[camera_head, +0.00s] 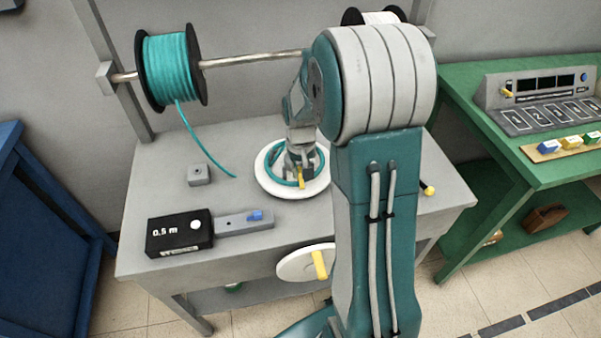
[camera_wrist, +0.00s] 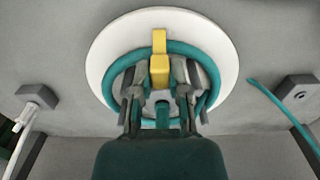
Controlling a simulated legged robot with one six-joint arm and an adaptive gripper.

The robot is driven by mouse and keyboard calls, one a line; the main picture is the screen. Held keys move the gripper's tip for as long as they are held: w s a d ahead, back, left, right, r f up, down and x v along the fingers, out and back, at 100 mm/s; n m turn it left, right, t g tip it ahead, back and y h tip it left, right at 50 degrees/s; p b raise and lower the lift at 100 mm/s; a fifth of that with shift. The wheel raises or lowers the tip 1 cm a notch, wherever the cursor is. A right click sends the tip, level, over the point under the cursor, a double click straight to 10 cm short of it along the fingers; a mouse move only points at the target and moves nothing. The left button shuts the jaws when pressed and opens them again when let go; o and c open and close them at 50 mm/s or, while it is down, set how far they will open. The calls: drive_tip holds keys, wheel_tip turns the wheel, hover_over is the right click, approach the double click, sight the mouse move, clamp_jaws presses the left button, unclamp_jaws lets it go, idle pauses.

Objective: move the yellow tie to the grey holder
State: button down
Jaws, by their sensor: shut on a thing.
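The yellow tie (camera_wrist: 159,72) shows between the fingers of my gripper (camera_wrist: 160,92), which is shut on it. In the head view the tie (camera_head: 301,179) is a small yellow strip low over the white round plate (camera_head: 266,184), next to a teal coil (camera_head: 271,175). The coil (camera_wrist: 118,71) rings my fingers in the wrist view. The fingers hide part of the tie, and I cannot tell if it touches the coil. A small grey block (camera_head: 199,177) and a grey bar with a blue piece (camera_head: 232,224) stand left of the gripper; which is the grey holder is unclear.
A black 0.5 m box (camera_head: 178,236) sits at the front left of the grey table. A teal spool (camera_head: 168,68) hangs on a rod, its cord trailing to the tabletop. A white wheel with a yellow handle (camera_head: 320,265) is at the front. A green table (camera_head: 470,120) stands right.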

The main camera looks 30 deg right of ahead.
drive_tip(key=shift+r, duration=1)
drive_tip(key=shift+r, duration=1.6)
